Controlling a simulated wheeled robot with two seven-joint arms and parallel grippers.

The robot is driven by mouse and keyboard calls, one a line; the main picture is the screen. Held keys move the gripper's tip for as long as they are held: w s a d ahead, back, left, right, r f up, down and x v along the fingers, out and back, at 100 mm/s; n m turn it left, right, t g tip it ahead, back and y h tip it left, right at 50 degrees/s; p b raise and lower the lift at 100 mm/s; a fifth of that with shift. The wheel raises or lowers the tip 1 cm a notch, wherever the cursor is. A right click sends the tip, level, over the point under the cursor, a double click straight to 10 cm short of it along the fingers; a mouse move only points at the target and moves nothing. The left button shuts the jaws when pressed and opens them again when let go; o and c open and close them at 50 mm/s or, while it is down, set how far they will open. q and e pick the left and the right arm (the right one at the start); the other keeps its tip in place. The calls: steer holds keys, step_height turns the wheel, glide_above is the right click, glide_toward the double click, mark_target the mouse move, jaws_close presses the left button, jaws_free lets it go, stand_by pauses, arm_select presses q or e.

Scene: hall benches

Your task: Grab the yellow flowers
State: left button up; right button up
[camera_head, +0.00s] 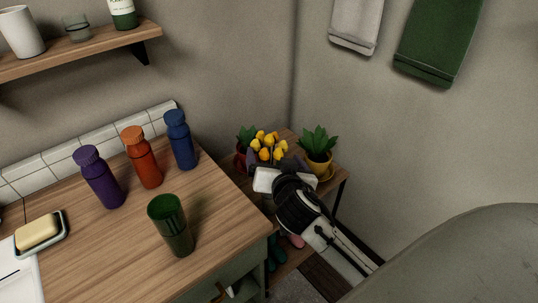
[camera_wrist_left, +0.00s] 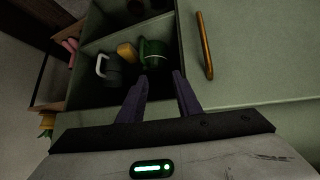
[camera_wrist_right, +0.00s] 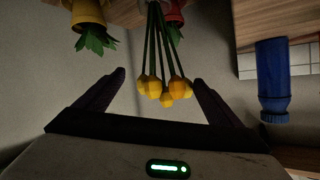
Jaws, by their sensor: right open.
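The yellow flowers (camera_head: 268,143) are a bunch of tulip-like blooms on the small corner table, between two potted plants. In the right wrist view the flowers (camera_wrist_right: 165,90) hang upside down in the picture, with thin green stems. My right gripper (camera_head: 277,162) is at the bunch. In its wrist view the gripper (camera_wrist_right: 158,76) is open, with a finger on either side of the blooms and gaps to both. The vessel holding the stems is not clear. My left gripper (camera_wrist_left: 160,76) is open and empty, facing an open cabinet compartment; it is not in the head view.
A yellow-potted plant (camera_head: 318,157) stands right of the flowers, a red-potted plant (camera_head: 241,160) left. The wooden counter (camera_head: 130,240) holds blue (camera_head: 180,140), orange (camera_head: 141,157) and purple (camera_head: 98,177) bottles and a green glass (camera_head: 171,225). Mugs (camera_wrist_left: 152,55) sit in the cabinet.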

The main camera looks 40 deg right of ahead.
steer(key=x, duration=0.5)
steer(key=shift+w+a+r+p, duration=0.15)
steer(key=shift+a+p, duration=0.05)
steer(key=shift+p, duration=0.2)
steer(key=c, duration=1.2)
